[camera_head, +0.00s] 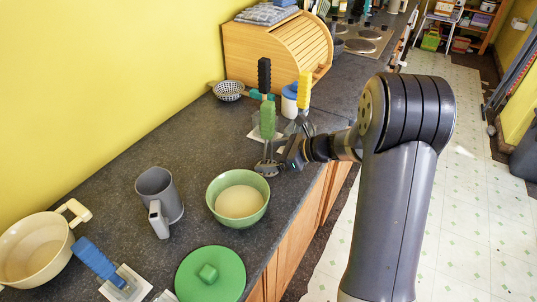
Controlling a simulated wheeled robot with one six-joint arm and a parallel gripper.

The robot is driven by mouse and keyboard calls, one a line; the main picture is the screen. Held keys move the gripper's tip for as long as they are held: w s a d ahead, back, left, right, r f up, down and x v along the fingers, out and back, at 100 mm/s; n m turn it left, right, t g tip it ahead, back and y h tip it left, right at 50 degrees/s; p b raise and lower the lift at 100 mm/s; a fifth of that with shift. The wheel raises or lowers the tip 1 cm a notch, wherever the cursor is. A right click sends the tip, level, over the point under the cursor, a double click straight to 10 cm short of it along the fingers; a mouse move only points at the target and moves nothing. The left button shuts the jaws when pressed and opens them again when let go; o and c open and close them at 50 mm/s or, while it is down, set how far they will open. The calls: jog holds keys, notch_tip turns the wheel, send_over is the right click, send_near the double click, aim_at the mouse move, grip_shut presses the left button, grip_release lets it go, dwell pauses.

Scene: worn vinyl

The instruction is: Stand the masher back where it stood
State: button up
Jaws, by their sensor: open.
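A utensil with a green handle (267,119) stands upright on the dark counter, its grey slotted head down; it looks like the masher. My gripper (281,160) is at the lower part of this utensil, near its head, and is open. Whether the fingers touch it cannot be told. A black-handled utensil (264,75) and a yellow-handled one (304,90) stand upright just behind. Another pale square (256,134) lies partly hidden behind the green-handled utensil.
A green bowl (223,184), a grey jug (170,189), a green lid (207,283) and a cream pot (30,240) stand on the counter (130,150). The counter's front edge runs close by my gripper.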

jog(key=shift+p+v, duration=1.35)
jog(key=shift+v, duration=2.2)
jog(key=b+v, duration=0.1)
jog(key=v, duration=0.9)
jog(key=shift+d+r, duration=0.15)
jog(key=shift+d, duration=0.15)
jog(key=shift+s, duration=0.1)
jog(key=p+x, duration=0.1)
jog(key=x, duration=0.9)
jog(key=shift+a, duration=0.25)
jog(key=shift+w+a+f, duration=0.25)
jog(key=shift+a+f, duration=0.05)
jog(key=shift+a, duration=0.05)
